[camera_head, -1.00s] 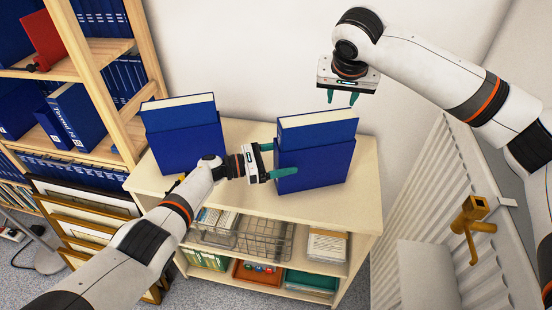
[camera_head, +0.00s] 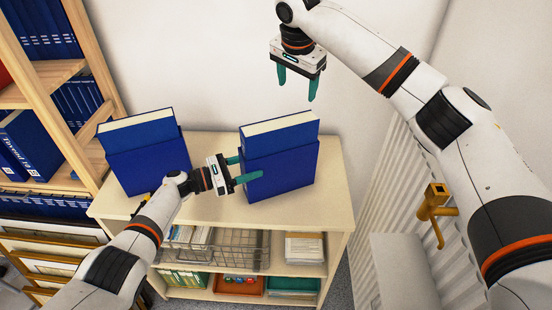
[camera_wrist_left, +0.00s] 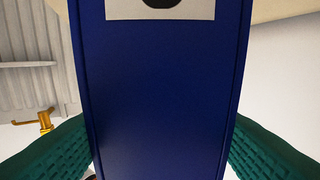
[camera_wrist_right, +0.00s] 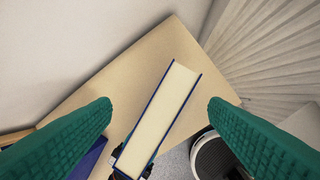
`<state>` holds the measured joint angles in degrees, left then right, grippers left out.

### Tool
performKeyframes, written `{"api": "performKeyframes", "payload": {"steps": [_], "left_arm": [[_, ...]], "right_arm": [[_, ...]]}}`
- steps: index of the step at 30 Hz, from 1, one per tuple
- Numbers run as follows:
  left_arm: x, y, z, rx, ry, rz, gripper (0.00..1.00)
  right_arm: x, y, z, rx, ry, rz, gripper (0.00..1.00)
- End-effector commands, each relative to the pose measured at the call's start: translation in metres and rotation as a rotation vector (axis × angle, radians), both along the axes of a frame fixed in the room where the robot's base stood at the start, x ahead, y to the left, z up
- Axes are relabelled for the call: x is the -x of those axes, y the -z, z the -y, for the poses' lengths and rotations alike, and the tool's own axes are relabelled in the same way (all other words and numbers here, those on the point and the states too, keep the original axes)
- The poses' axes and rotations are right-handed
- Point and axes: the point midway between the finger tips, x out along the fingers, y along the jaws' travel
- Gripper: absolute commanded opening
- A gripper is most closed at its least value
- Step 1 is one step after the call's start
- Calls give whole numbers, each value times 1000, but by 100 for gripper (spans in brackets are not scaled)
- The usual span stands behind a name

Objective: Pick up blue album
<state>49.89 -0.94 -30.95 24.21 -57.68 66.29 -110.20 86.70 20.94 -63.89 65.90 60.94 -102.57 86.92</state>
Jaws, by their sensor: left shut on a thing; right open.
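A blue album (camera_head: 282,174) with a cream page block on top stands upright on the right part of the low cabinet. My left gripper (camera_head: 244,170) is shut on it from the left, one finger on each side of its spine. In the left wrist view the blue spine (camera_wrist_left: 160,90), with a pale label and a dark hole, fills the space between the fingers. My right gripper (camera_head: 298,92) is open and empty, above the album and apart from it. The right wrist view shows the album's cream top (camera_wrist_right: 168,108) below, between the spread fingers.
A second blue album (camera_head: 148,165) stands on the left part of the cabinet top (camera_head: 225,145). A wooden bookshelf (camera_head: 85,62) with blue binders is at the left. A wire basket (camera_head: 240,250) sits below. A ribbed radiator with a brass valve (camera_head: 435,203) is at the right.

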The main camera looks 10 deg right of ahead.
Motion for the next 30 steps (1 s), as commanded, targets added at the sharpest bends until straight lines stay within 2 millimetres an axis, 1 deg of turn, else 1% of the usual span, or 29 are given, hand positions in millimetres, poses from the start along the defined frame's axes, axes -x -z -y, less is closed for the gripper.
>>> {"api": "performKeyframes", "payload": {"steps": [1,4,6,10,14,18,22,30], "left_arm": [[0,0,0,0,1,0,25],[0,0,0,0,1,0,25],[0,0,0,0,1,0,25],[0,0,0,0,0,0,25],[0,0,0,0,0,0,25],[0,0,0,0,0,-1,25],[0,0,0,0,0,-1,25],[0,0,0,0,0,-1,25]], "right_arm": [[-3,2,-3,-40,90,-39,69],[-5,6,-6,-101,256,-114,69],[-5,10,-8,-131,348,-162,69],[-3,16,-12,-162,459,-224,69],[-1,28,-12,-170,502,-251,69],[-1,53,-11,-169,506,-251,69],[-2,73,-11,-169,504,-250,69],[-3,95,-10,-170,503,-249,69]]}}
